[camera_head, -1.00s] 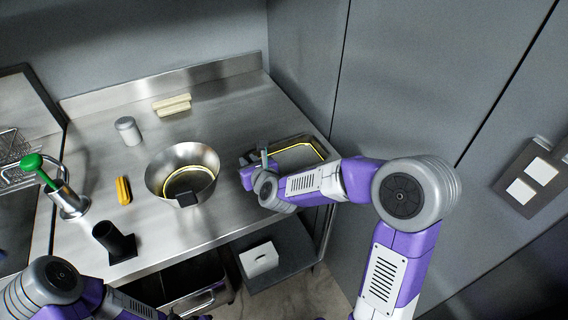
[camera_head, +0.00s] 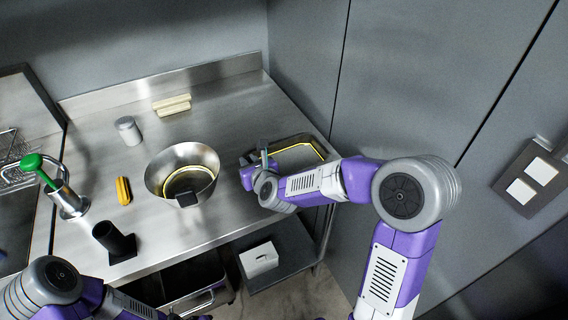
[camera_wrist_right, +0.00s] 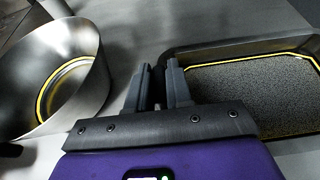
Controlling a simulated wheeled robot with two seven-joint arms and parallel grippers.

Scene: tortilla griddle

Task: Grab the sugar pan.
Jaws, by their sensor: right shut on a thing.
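The sugar pan (camera_head: 318,146) is a rectangular metal pan at the right end of the steel table. In the right wrist view the pan (camera_wrist_right: 220,48) holds a grainy grey layer with a yellow line around it. My right gripper (camera_head: 264,157) is at the pan's left side, shut on its wall. In the right wrist view its two dark fingers (camera_wrist_right: 159,85) are close together at that edge. My forearm hides the pan's front part in the head view. My left arm shows at the bottom left, but its gripper is out of view.
A round metal bowl (camera_head: 158,170) with a yellow ring inside stands left of the pan. A grey canister (camera_head: 128,130), pale blocks (camera_head: 172,105), a yellow object (camera_head: 123,190), a black holder (camera_head: 117,242) and a green-topped pump (camera_head: 67,199) stand farther left. A wall rises right of the table.

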